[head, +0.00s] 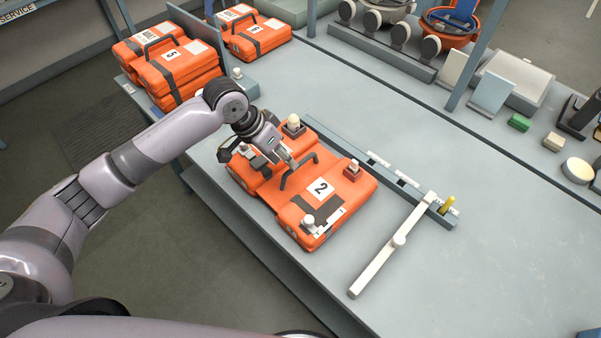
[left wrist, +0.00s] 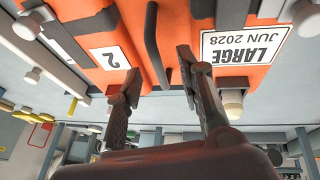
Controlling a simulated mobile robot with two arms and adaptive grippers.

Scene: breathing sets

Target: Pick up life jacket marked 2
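The life jacket marked 2 shows as an orange case (head: 345,193) lying flat on the bench, with a white "2" label, dark straps and a dark raised handle (head: 301,170). In the left wrist view the case (left wrist: 190,20) shows its "2" label and a "LARGE JUN 2028" label. My left gripper (head: 277,158) is above the case at the handle. Its two fingers are apart, and the handle (left wrist: 153,45) appears between them in the left wrist view. I see no finger contact with it. My right gripper is out of view.
Small white-knobbed clamps (head: 353,169) stand around the case. A pale bar (head: 392,245) and a slotted blue rail (head: 400,178) lie to its right. More orange cases (head: 178,75) are stacked at the back left. The bench's right middle is clear.

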